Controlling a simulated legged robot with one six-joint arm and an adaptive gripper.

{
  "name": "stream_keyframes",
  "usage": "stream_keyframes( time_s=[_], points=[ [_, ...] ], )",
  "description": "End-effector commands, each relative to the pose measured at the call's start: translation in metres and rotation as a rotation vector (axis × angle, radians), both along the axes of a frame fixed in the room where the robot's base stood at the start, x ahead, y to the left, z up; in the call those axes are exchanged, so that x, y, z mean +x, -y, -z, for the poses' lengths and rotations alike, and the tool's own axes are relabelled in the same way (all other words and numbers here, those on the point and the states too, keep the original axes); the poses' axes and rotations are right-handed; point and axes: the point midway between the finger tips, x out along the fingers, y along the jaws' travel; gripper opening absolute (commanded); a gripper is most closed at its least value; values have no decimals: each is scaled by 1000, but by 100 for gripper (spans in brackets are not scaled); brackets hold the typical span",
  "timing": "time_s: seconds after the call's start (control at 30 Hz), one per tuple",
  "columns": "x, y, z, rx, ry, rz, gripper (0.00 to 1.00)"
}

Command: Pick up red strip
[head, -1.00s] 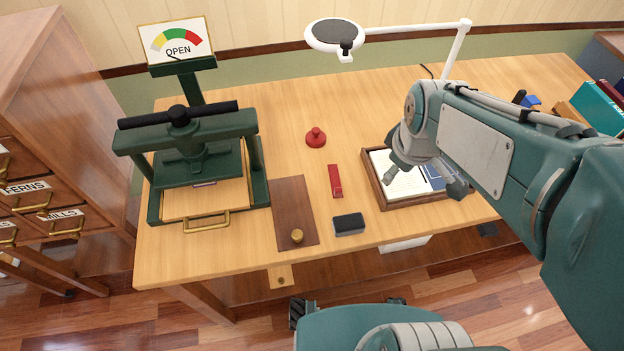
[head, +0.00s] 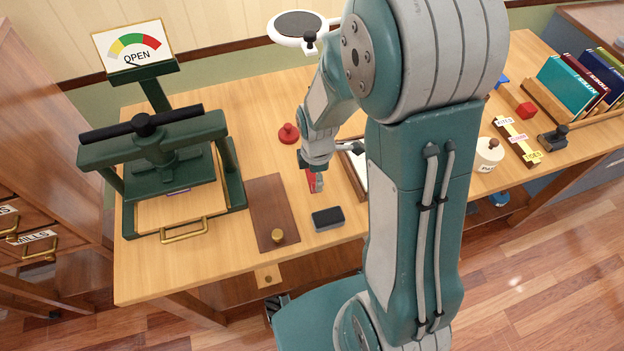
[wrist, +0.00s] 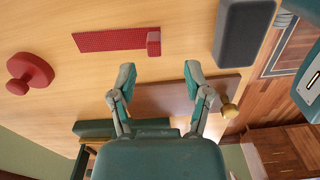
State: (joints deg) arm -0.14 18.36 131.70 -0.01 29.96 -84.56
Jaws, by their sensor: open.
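The red strip (wrist: 108,40) lies flat on the wooden table, with a raised red block at one end. In the head view the red strip (head: 317,182) is partly hidden by my arm and gripper. My gripper (head: 312,174) is above or beside it in that view; the exact gap cannot be told. In the wrist view my gripper (wrist: 160,72) is open and empty. Its fingers are apart, and the strip lies ahead of the fingertips, its raised end nearest to them.
A red knobbed piece (head: 288,133) stands behind the strip, and a dark eraser-like block (head: 328,218) in front. A brown board with a brass knob (head: 278,237) lies to the left, beside the green press (head: 160,165). A tray (head: 352,172) is on the right, mostly hidden.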

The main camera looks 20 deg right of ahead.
Motion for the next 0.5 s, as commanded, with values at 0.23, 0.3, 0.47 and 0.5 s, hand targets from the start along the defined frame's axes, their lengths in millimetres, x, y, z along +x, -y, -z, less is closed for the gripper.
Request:
stream_keyframes(
  time_s=[0.23,0.3,0.47,0.5],
  points=[
    [5,-1,28,0,-4,1,63],
    [7,-1,37,0,-4,1,63],
    [7,-1,52,1,-1,1,63],
    [7,-1,53,1,-1,1,63]
  ],
)
